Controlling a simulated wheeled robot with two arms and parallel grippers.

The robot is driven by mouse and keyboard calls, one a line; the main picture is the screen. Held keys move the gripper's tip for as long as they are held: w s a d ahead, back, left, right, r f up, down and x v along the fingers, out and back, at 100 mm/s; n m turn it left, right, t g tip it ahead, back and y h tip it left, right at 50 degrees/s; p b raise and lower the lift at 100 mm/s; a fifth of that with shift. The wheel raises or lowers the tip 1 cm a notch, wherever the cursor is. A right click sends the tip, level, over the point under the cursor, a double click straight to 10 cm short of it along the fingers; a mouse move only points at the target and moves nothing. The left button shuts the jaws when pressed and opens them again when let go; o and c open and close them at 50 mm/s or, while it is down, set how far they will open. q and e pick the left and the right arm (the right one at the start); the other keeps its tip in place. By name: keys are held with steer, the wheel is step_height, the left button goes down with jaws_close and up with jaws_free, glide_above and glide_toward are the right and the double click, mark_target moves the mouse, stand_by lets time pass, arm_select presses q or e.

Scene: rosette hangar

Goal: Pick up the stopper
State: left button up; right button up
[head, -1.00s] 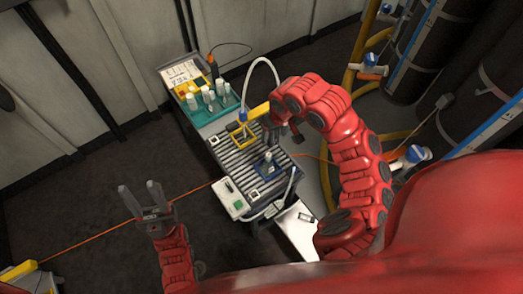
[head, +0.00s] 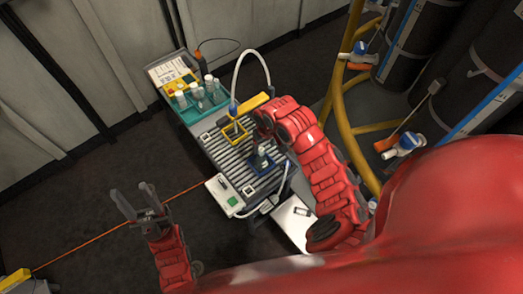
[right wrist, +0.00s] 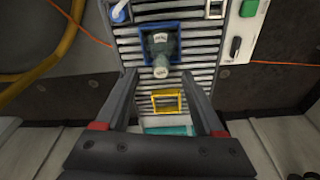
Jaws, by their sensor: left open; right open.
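A small grey bottle (head: 262,155) stands in a blue square frame (head: 264,170) on the ribbed bench top. In the right wrist view the bottle (right wrist: 160,48) shows inside the blue frame (right wrist: 144,48), with a pale, rounded stopper-like end (right wrist: 161,72) toward the gripper. My right gripper (right wrist: 159,75) is open and empty. Its fingertips appear on either side of that pale end; I cannot tell the remaining distance. In the head view my right arm hides most of this gripper. My left gripper (head: 132,192) is open and empty, left of the bench.
A yellow square frame (head: 238,134) lies on the ribbed top (head: 222,152) behind the blue one. A teal rack (head: 206,108) holds several pale-capped bottles. A white hose (head: 252,52) arches above the bench. A white switch box (head: 224,195) sits at its near left. Dark cylinders stand at right.

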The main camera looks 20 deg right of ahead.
mark_target(261, 149)
steer(key=shift+w+a+f+p, duration=0.15)
steer(key=shift+w+f+p, duration=0.15)
steer(key=shift+f, duration=0.35)
steer(key=shift+w+a+f+p, duration=0.1)
steer(key=shift+w+f+p, duration=0.2)
steer(key=shift+f, duration=0.3)
steer(key=shift+w+f, duration=0.15)
steer(key=shift+f, duration=0.65)
steer(key=c, duration=1.1)
